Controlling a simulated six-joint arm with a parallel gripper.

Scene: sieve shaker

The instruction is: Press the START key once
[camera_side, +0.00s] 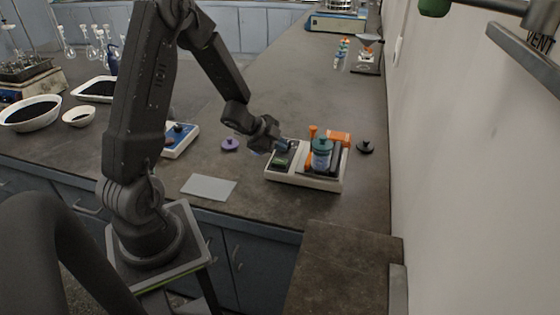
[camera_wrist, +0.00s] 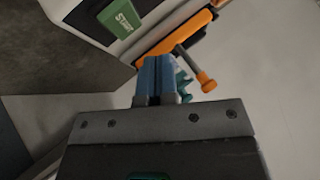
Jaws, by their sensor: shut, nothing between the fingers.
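The START key (camera_wrist: 122,18) is a green key with white lettering, near the top of the wrist view, on a dark panel with a white housing around it. In the side view a small green patch on the shaker's panel (camera_side: 281,161) appears to be that key. The sieve shaker (camera_side: 310,182) is a low pale unit on the bench. My gripper (camera_wrist: 157,62) is shut and empty, its blue fingers side by side. In the side view my gripper (camera_side: 285,146) hangs over the shaker's left part, close to the panel. I cannot tell its exact height above the key.
A teal-lidded jar (camera_side: 320,156) and orange clamp parts (camera_side: 338,137) stand on the shaker, right of my gripper. An orange-tipped rod (camera_wrist: 206,83) shows close to the fingers. A black knobbed lid (camera_side: 365,147), purple lid (camera_side: 230,145) and pale sheet (camera_side: 209,187) lie around it.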

